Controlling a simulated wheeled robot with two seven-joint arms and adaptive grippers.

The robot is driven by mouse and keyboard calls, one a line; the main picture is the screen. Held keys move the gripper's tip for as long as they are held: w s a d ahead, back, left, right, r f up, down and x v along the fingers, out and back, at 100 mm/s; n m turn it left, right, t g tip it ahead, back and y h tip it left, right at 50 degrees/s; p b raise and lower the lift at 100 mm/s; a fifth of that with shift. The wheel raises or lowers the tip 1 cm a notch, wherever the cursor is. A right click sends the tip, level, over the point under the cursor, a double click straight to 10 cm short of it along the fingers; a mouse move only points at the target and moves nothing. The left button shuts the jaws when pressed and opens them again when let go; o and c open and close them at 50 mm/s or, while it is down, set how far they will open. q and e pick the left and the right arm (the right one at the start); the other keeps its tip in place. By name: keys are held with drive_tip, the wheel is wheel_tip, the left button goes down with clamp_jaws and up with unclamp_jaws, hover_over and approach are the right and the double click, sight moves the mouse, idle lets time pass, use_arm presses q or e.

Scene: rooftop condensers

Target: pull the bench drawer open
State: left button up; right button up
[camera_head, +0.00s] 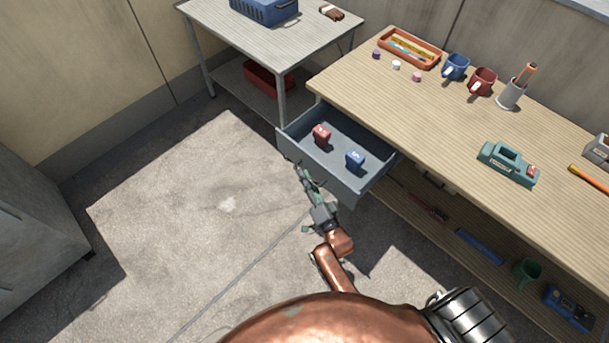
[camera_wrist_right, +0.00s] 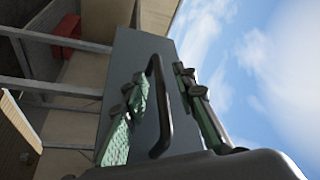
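The bench drawer (camera_head: 334,180) is blue-grey and stands pulled out from under the left end of the wooden workbench (camera_head: 440,115), its inside in plain view. It holds a red block-like item (camera_head: 321,136) and a blue one (camera_head: 355,160). My right gripper (camera_head: 302,174) is at the outer side of the drawer front. In the right wrist view, the dark bar handle (camera_wrist_right: 161,115) runs between its two green-padded fingers (camera_wrist_right: 158,78). Gaps show between the fingers and the bar, so the gripper looks open around it. My left gripper is out of view.
A grey side table (camera_head: 310,45) with a blue crate (camera_head: 263,10) stands left of the bench. Cups and trays sit on the benchtop, and tools lie on the lower shelf. A grey cabinet (camera_head: 35,220) stands at left. The concrete floor (camera_head: 170,210) between is clear.

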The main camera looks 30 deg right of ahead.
drive_tip(key=v, duration=1.1)
drive_tip(key=shift+s, duration=0.15)
